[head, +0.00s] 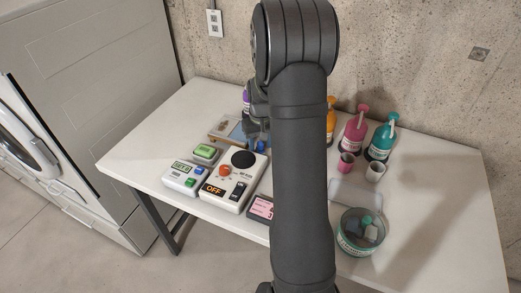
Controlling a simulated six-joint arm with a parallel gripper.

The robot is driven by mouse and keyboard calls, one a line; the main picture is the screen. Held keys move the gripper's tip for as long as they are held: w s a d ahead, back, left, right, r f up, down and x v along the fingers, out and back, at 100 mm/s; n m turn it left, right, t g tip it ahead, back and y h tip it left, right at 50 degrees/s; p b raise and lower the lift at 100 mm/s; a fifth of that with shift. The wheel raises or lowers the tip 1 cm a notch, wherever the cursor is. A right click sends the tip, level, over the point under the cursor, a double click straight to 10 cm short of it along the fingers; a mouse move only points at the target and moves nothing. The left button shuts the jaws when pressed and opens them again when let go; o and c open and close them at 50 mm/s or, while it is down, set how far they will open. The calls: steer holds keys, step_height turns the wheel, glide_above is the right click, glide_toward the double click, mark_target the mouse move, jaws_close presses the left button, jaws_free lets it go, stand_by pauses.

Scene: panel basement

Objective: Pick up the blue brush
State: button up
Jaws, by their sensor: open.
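A small blue object (261,146) shows just below my gripper, left of my arm. It may be the blue brush, but most of it is hidden and its shape is unclear. My gripper (257,137) is over the back middle of the table and points down, largely hidden behind my arm. It is open. I cannot tell whether its fingers touch the blue object.
Control boxes (232,180) stand at the front left of the white table (440,230). A tray (226,127) lies behind them. A pink bottle (355,130), a teal bottle (381,139) and cups stand back right. A round tub (345,243) holds several items. The right end is clear.

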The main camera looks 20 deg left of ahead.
jaws_close()
step_height(320, 180, up, 10)
stand_by(0.7)
